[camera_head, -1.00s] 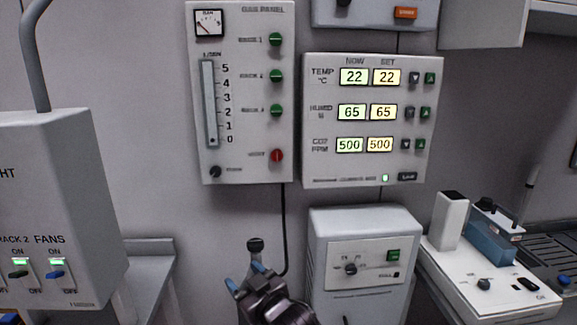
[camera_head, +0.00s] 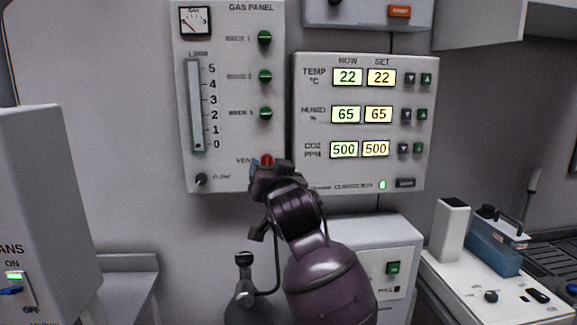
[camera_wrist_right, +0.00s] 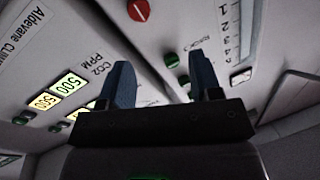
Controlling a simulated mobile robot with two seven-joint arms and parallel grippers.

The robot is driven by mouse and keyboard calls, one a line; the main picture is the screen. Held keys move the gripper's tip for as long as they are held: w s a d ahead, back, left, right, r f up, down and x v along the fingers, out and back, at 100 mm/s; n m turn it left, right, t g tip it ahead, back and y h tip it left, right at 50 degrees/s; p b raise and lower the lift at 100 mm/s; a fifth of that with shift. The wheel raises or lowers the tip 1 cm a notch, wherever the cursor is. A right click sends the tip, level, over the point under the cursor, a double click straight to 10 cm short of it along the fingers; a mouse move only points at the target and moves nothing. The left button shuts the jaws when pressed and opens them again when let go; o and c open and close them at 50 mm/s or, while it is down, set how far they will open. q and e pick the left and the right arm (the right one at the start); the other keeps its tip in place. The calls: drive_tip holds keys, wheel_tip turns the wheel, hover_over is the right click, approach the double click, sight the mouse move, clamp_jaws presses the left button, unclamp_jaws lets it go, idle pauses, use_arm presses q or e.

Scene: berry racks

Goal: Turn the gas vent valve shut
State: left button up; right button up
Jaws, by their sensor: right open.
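The red vent valve knob (camera_head: 267,160) is low on the white gas panel (camera_head: 228,172), beside its VENT label. My right gripper (camera_head: 262,172) is just below it and covers its lower part. In the right wrist view my two blue fingers (camera_wrist_right: 158,85) are apart with nothing between them. A dark red knob, which looks like the vent valve (camera_wrist_right: 138,10), is at the top edge of that view, beyond the fingers. I see no contact with the knob. My left gripper is not in view.
Green rack valves (camera_head: 265,76) are in a column above the vent knob, with a black flow knob (camera_head: 200,180) to its lower left. The climate box (camera_head: 310,120) is close on the right. A white cabinet (camera_head: 395,240) is below.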

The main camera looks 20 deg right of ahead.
sight(267, 162)
drive_tip(key=w+m, duration=0.1)
drive_tip(key=w, duration=0.1)
drive_tip(key=w+d+f+m, duration=0.1)
drive_tip(key=w+d+g+h+b, duration=0.1)
drive_tip(key=w, duration=0.1)
drive_tip(key=shift+w+d+f+m, duration=0.2)
drive_tip(key=shift+w+f+m, duration=0.15)
drive_tip(key=shift+m, duration=0.05)
drive_tip(key=w, duration=0.3)
drive_tip(key=shift+w+d+b, duration=0.2)
drive_tip(key=shift+d+b, duration=0.1)
drive_tip(key=shift+b, duration=0.1)
drive_tip(key=shift+w+r, duration=0.1)
drive_tip(key=shift+w, duration=0.5)
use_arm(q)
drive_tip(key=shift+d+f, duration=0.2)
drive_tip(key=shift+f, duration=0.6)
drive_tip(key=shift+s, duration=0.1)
